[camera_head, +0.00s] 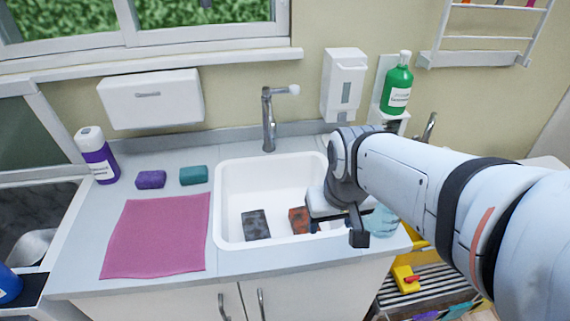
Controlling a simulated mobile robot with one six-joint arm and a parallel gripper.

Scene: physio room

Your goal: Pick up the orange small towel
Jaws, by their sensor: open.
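A small orange-red folded piece (298,220), which looks like the orange small towel, lies in the white sink (225,190), towards its right side. Its right part is hidden behind my gripper. My gripper (336,229) is over the right part of the sink, just right of the orange piece, pointing down. It is open, and I see nothing held in it. The picture does not show clearly whether it touches the orange piece.
A dark grey piece (256,224) lies left in the sink. The faucet (268,120) stands behind. A pink towel (158,235), purple (151,180) and teal (193,176) pieces and a purple bottle (97,156) are on the left counter. A light-blue item (382,221) is right of my gripper.

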